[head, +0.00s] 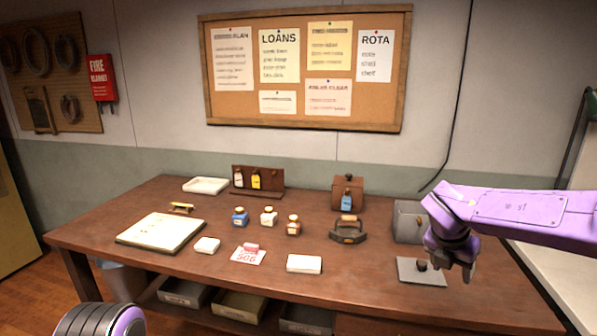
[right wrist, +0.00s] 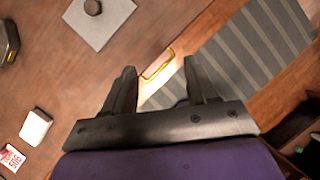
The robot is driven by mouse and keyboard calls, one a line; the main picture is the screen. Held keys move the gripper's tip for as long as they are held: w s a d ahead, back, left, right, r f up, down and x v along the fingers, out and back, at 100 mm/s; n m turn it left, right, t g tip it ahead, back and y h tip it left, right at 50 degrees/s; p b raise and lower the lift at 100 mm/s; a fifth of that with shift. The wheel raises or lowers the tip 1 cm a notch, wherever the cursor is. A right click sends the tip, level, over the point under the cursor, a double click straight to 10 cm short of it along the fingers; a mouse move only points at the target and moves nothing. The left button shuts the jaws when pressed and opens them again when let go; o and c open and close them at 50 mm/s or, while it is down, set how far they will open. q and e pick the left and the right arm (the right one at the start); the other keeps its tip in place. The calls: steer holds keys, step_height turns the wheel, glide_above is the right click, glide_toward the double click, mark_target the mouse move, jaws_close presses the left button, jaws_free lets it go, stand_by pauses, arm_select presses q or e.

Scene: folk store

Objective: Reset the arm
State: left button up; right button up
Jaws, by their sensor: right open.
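My purple right arm comes in from the right in the head view. Its gripper (head: 458,268) is above the right part of the brown table (head: 390,300), over or beside a grey plate with a dark knob (head: 408,272). In the right wrist view the gripper (right wrist: 160,72) has its two dark fingers apart, with nothing held between them. The same grey plate (right wrist: 82,30) lies beyond the fingers at upper left. Part of my left arm shows at the bottom left of the head view; its gripper is out of view.
In the right wrist view, a striped rug (right wrist: 250,60) lies on the floor beyond the table's edge.

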steer(key=s+d+f+n+t+h, duration=0.1)
steer(key=s+f+n+t+h, duration=0.15)
steer(key=f+n, duration=0.8)
steer(key=s+d+f+n+t+h, duration=0.1)
steer(key=s+f+n+t+h, duration=0.15)
steer(key=f+n, duration=0.85)
steer(key=s+a+f+n+g+y, duration=0.1)
steer(key=s+f+n, duration=0.4)
steer(key=s, duration=0.5)
steer(key=s+a+f+n+g+y, duration=0.2)
steer(key=s+f+n, duration=0.4)
steer(key=s, duration=0.4)
steer(key=s+a+f+n+g+y, duration=0.1)
steer(key=s+a+f+n+y, duration=0.1)
steer(key=s+f+n, duration=0.4)
steer(key=s+y, duration=0.1)
steer(key=s, duration=0.3)
steer(key=shift+s+f+g, duration=0.15)
steer(key=shift+s+g, duration=0.15)
steer(key=shift+s, duration=0.05)
